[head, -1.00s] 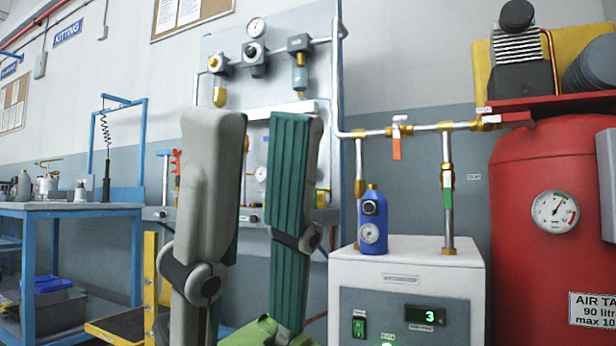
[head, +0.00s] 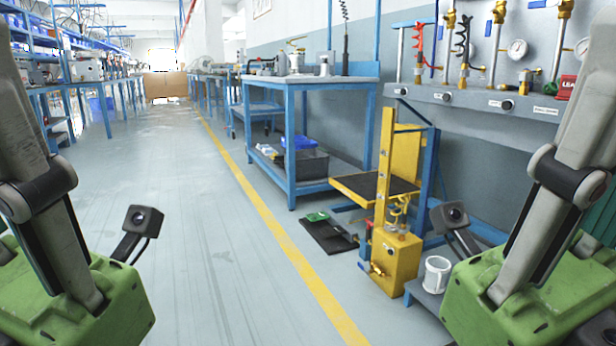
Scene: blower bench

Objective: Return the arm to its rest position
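My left arm (head: 35,190) stands folded at the left edge of the head view, grey links rising from a green housing. My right arm (head: 555,200) stands in much the same folded pose at the right edge. A small black camera on a stalk shows beside each arm. Neither gripper shows in this view, so I cannot see whether they hold anything. Neither visible arm part appears to touch bench or equipment, though the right arm overlaps the wall panel (head: 470,98) in the picture.
A yellow stand (head: 397,262) with a black-topped platform is right of centre. A white cup (head: 436,274) is beside it. A black pedal-like plate (head: 328,234) lies on the floor. A blue bench (head: 290,130) stands behind. The aisle left of the yellow floor line (head: 290,260) is clear.

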